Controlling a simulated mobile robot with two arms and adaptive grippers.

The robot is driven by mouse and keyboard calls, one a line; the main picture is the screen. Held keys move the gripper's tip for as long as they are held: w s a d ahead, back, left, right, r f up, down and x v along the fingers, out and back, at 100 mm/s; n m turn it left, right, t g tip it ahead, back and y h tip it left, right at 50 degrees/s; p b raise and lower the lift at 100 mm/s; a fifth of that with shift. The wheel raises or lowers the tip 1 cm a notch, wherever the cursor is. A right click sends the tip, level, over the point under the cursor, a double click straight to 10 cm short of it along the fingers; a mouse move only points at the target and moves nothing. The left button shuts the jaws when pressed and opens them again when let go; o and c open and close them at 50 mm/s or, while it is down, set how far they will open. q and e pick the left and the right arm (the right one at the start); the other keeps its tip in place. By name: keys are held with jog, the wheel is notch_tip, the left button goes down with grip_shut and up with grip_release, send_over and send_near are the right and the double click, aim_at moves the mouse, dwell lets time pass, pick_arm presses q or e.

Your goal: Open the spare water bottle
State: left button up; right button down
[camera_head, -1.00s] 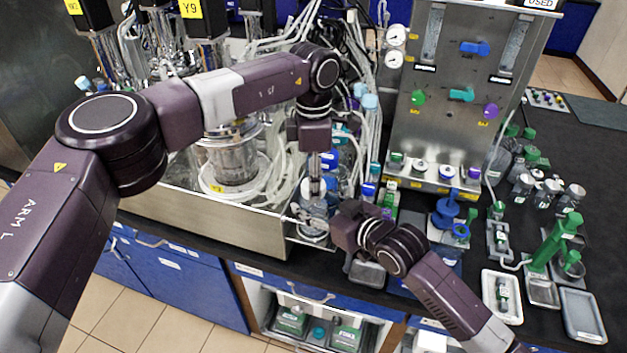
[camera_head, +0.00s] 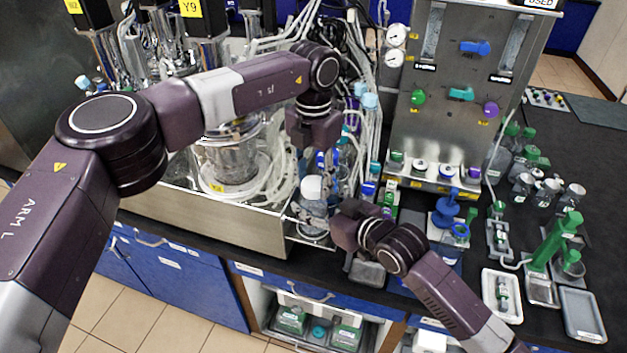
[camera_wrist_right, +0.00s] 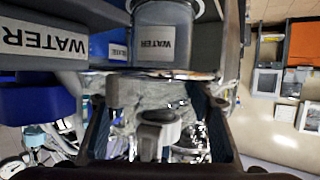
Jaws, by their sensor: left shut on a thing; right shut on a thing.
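The spare water bottle (camera_head: 313,210) is clear and stands upright at the front right corner of the steel tray, with a white cap (camera_head: 312,187) at its top. My left gripper (camera_head: 322,172) points down at the cap from above and is shut on it; the fingertips are small and partly hidden. My right gripper (camera_head: 316,224) reaches in from the right and is shut on the bottle's body. In the right wrist view its fingers (camera_wrist_right: 155,120) stand apart, but that view is cluttered and the grip is hard to make out.
A glass vessel (camera_head: 232,160) and many tubes stand left and behind. The steel control panel (camera_head: 455,120) is at right. Trays (camera_head: 583,316) and small bottles fill the right bench.

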aim_at(314, 182)
pick_arm(q)
jog(key=shift+r, duration=0.2)
pick_arm(e)
jog(key=shift+f, duration=0.15)
dwell(0.4)
pick_arm(q)
jog(key=shift+r, duration=0.95)
jog(key=shift+r, duration=2)
pick_arm(e)
jog(key=c, duration=0.9)
grip_release()
jog(key=shift+o, duration=0.2)
